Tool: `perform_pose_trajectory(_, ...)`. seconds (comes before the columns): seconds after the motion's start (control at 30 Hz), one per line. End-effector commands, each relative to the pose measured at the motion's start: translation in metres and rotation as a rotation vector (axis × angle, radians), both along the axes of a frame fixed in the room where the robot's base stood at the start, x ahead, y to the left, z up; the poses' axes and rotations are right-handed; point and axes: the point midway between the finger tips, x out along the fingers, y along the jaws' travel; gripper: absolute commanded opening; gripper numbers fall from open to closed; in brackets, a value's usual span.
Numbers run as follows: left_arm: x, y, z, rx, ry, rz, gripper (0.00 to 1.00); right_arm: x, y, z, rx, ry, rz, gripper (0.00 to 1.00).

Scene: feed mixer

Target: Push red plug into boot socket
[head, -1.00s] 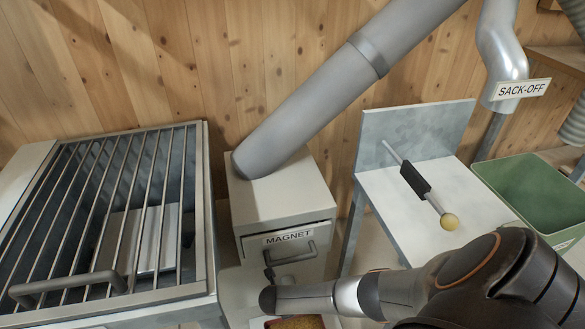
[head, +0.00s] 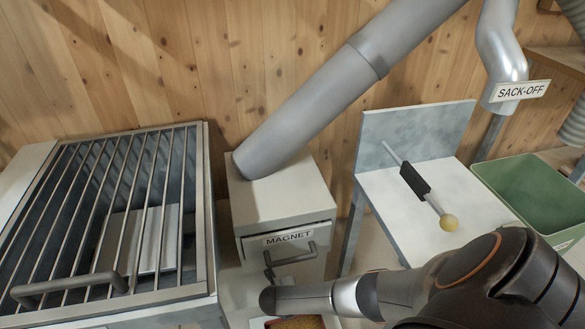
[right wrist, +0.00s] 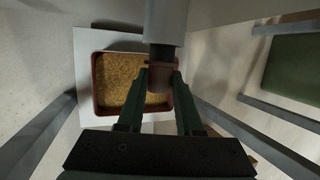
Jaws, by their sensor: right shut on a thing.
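In the right wrist view, my right gripper (right wrist: 160,76) is shut on a dull reddish-brown round piece, which I take to be the red plug (right wrist: 161,82). A grey tube end, likely the boot socket (right wrist: 166,22), comes down from the top of that view. The plug lies right at the tube's lower end. I cannot tell whether it is inside the tube or only against it. In the head view my right arm comes in from the lower right, and its gripper, the plug and the socket do not show. My left gripper is in neither view.
A red tray of yellow-brown feed (right wrist: 119,78) lies on the floor below the tube. The magnet box (head: 285,215), with a handled drawer, stands by the barred hopper (head: 110,220). A white table (head: 425,215) with a ball-ended rod and a green bin (head: 535,190) are right.

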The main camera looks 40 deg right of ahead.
Motion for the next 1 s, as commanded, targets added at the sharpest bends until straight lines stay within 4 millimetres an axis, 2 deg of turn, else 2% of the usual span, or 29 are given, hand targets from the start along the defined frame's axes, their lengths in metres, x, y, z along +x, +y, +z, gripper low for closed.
perform_pose_trajectory(0.87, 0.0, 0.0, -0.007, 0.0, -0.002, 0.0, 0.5, 0.014, -0.008, 0.0, -0.001, 0.0, 0.0, 0.0)
perform_pose_trajectory(0.9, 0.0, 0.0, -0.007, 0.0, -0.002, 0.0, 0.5, 0.014, -0.008, 0.0, -0.001, 0.0, 0.0, 0.36)
perform_pose_trajectory(1.0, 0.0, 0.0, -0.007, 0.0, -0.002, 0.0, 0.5, 0.014, -0.008, 0.0, -0.001, 0.0, 0.0, 0.47)
